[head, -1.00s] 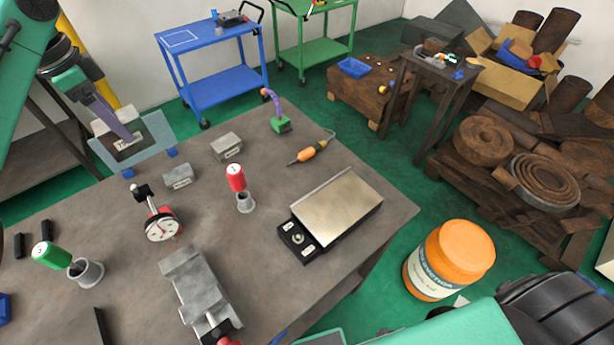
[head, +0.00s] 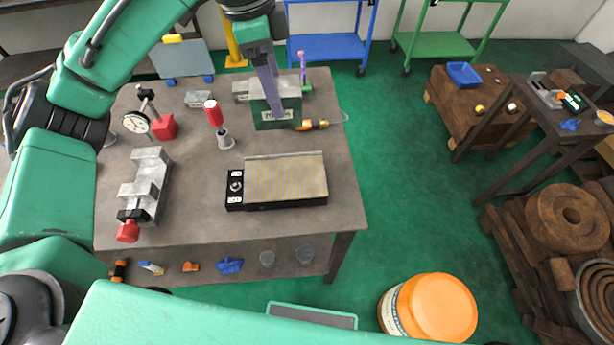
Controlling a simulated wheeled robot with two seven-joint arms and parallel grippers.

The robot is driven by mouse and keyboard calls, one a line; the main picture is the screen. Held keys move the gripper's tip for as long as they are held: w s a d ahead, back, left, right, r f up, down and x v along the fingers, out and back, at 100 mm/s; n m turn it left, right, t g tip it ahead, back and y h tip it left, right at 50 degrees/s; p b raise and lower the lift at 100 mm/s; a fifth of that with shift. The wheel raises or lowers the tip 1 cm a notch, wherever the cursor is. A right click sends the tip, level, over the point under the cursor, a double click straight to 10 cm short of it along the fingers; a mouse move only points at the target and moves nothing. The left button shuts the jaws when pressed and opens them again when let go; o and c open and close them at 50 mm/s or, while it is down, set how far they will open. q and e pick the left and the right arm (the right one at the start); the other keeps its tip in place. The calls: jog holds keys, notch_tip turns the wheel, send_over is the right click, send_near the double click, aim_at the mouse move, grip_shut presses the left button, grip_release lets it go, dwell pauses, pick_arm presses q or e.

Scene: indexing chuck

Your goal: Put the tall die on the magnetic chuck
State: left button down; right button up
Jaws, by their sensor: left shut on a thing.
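The magnetic chuck (head: 286,179) lies flat on the table, a ribbed plate with a black end block on its left; its top is bare. My right gripper is out of view.
Two grey blocks (head: 198,98) (head: 241,91) stand at the back. An orange-handled tool (head: 312,124) lies right of the held die. The table front of the chuck is clear.

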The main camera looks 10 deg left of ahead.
pick_arm(q)
jog(key=shift+d, duration=0.1)
jog(key=shift+f, duration=0.25)
jog(key=shift+a+f+b, duration=0.2)
jog(key=shift+f+b, duration=0.05)
jog(key=shift+f, duration=4.65)
jog(key=shift+a+f+b, duration=0.2)
jog(key=shift+f+b, duration=0.05)
jog(key=shift+f, duration=4.6)
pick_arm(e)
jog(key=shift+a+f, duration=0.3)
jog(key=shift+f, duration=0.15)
pick_arm(q)
grip_release()
jog(key=shift+f, duration=0.2)
jog(key=shift+s, duration=0.1)
